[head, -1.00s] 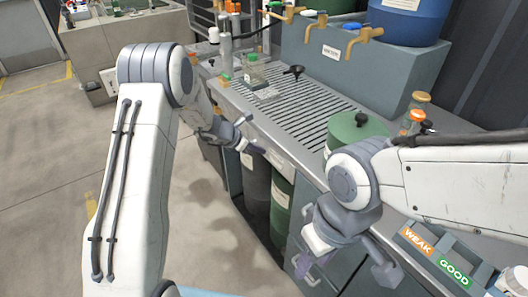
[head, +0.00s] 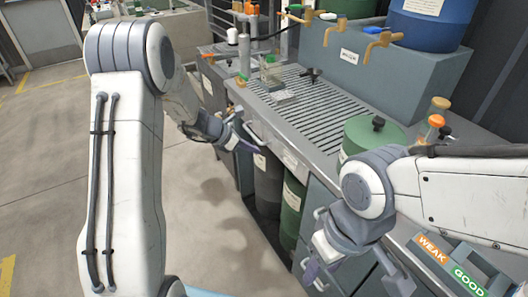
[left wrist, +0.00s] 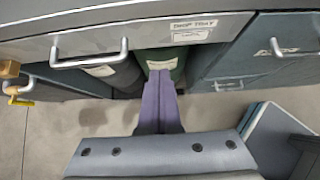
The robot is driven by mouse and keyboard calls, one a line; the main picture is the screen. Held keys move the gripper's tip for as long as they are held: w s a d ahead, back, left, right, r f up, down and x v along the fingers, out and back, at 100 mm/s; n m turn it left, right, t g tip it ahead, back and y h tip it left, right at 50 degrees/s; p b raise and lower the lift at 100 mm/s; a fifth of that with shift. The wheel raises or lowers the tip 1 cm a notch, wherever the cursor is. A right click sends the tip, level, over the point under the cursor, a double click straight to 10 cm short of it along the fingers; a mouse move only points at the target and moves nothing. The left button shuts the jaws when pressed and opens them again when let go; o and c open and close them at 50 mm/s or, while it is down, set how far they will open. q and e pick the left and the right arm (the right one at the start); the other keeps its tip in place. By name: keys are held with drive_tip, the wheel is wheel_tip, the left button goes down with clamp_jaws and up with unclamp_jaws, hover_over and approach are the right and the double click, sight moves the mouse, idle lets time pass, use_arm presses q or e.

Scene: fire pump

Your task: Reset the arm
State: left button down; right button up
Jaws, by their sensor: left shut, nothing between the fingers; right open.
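My left arm comes in from the left of the head view. Its gripper (head: 243,139) is shut and empty, in front of the bench's front edge by the drip tray. In the left wrist view its purple fingers (left wrist: 160,103) are together, pointing at the bench front below the drip tray label (left wrist: 193,29); a metal handle (left wrist: 88,56) is to their left. I cannot tell whether the fingers touch anything. My right arm comes in from the right, and its gripper (head: 352,277) is open and empty in front of the cabinet doors.
The bench has a slatted drain top (head: 325,105) with a small bottle (head: 270,70) on it. A green canister (head: 374,136) and a rack labelled WEAK and GOOD (head: 450,262) are at the right. Drums (head: 293,205) stand under the bench. The floor at left is clear.

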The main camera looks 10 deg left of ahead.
use_arm(q)
drive_tip(key=v, duration=0.4)
drive_tip(key=s+d+r+m+g+y+p, duration=0.1)
drive_tip(key=s+d+r+m+g+p, duration=0.3)
drive_tip(key=s+d+m, duration=0.5)
drive_tip(key=s+d+r+m+g+p, duration=0.2)
drive_tip(key=s+d+r+m, duration=0.55)
drive_tip(key=s, duration=0.35)
drive_tip(key=s+a+r+m+y+p, duration=0.1)
drive_tip(key=s+r+m+y, duration=0.1)
drive_tip(key=s+m, duration=0.5)
drive_tip(key=s+a+r+m+y+p, duration=0.1)
drive_tip(key=s+a+m+y+p, duration=0.1)
drive_tip(key=s+m, duration=0.6)
drive_tip(key=shift+r+m+y, duration=0.3)
drive_tip(key=shift+r+m, duration=0.1)
drive_tip(key=shift+m, duration=0.65)
drive_tip(key=shift+s, duration=0.1)
